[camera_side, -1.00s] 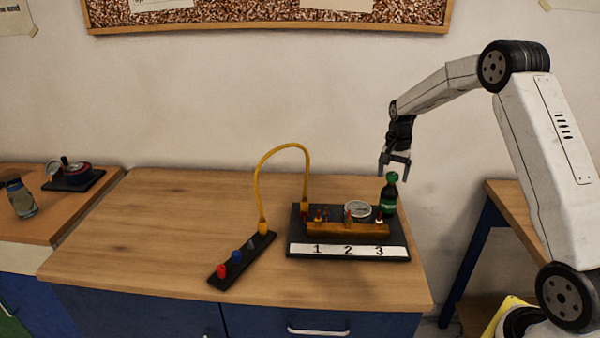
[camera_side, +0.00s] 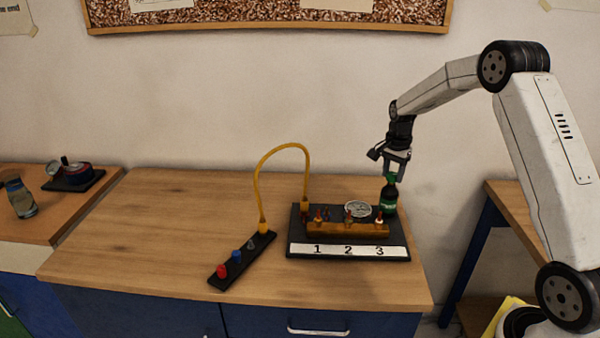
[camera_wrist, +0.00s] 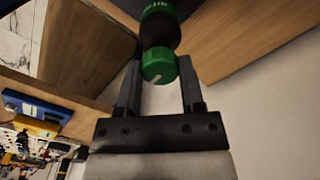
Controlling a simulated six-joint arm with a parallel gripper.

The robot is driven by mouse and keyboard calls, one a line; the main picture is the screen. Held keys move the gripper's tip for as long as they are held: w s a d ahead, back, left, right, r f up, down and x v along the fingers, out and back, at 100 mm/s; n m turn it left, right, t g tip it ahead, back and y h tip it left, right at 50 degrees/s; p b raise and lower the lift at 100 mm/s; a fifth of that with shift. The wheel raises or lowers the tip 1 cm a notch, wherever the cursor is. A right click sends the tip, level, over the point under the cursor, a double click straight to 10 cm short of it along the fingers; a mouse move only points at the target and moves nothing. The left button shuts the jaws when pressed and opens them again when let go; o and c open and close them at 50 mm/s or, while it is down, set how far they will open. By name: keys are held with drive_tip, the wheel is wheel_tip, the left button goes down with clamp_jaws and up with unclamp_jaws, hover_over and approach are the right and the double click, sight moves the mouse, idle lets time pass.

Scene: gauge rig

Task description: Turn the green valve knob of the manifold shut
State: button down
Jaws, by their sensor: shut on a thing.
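The green valve knob (camera_wrist: 159,65) tops a dark bottle-shaped body (camera_side: 389,204) at the right end of the manifold. My gripper (camera_wrist: 158,80) is shut on the knob from above, one finger on each side of it. A pale line marks the knob's face in the wrist view. In the side view my gripper (camera_side: 393,176) hides part of the knob. The manifold is a brass bar (camera_side: 335,231) with several small fittings on a dark base (camera_side: 296,233), with a plate (camera_side: 348,251) marked 1, 2, 3. A round gauge (camera_side: 358,208) lies behind the bar.
A yellow hose (camera_side: 281,149) arches from the manifold's left end to a dark strip (camera_side: 222,281) with red, blue and grey pieces. The left of the bench (camera_side: 150,240) is clear. A side table (camera_side: 50,215) holds a jar (camera_side: 21,199) and a dark-based device (camera_side: 73,178).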

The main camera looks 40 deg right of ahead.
sight(393, 174)
drive_tip(key=shift+m, duration=0.4)
drive_tip(key=shift+c, duration=1)
unclamp_jaws()
drive_tip(key=shift+r, duration=0.15)
drive_tip(key=shift+r, duration=3.8)
